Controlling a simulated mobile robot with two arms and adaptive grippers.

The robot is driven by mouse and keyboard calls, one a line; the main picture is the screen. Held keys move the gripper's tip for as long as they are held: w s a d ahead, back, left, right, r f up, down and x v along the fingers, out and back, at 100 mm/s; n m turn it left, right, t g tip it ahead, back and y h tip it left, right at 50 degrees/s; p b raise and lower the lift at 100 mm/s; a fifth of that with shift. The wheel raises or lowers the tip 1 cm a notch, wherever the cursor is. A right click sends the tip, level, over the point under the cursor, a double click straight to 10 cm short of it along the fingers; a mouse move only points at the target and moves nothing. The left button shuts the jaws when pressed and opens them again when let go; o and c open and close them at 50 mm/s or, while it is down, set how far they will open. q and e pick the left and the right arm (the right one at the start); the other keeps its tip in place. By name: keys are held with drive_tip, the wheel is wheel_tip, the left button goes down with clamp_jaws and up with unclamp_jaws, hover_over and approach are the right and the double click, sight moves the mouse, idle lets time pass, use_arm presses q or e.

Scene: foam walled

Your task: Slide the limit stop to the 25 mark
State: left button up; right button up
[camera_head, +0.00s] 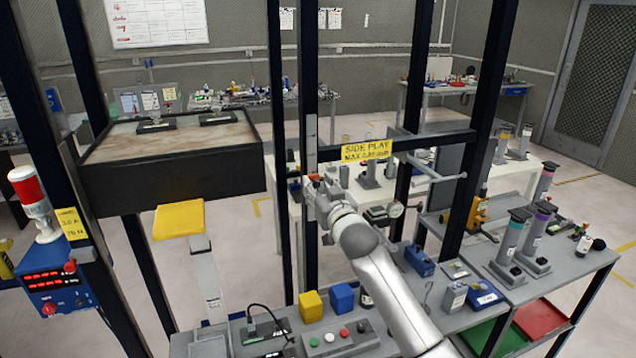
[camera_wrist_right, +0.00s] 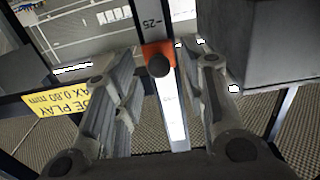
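The limit stop (camera_wrist_right: 158,57) is an orange slider with a dark round knob on a narrow upright scale (camera_wrist_right: 174,112). In the right wrist view the printed 25 mark (camera_wrist_right: 153,23) shows just above the slider's orange body, a short gap apart. My right gripper (camera_wrist_right: 170,72) is open. Its two fingers stand on either side of the scale and stop, with visible gaps, and appear not to touch the knob. In the head view my right gripper (camera_head: 318,192) is at the post, covering much of the stop. My left gripper is not in view.
A yellow side play sign (camera_head: 367,150) hangs on the crossbar right of the post. A large dark box (camera_head: 175,165) is left of it. Dark frame posts stand around the arm. Yellow (camera_head: 311,306) and blue (camera_head: 342,298) blocks sit on the bench below.

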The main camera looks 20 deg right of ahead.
drive_tip(key=shift+w, duration=0.6)
clamp_jaws()
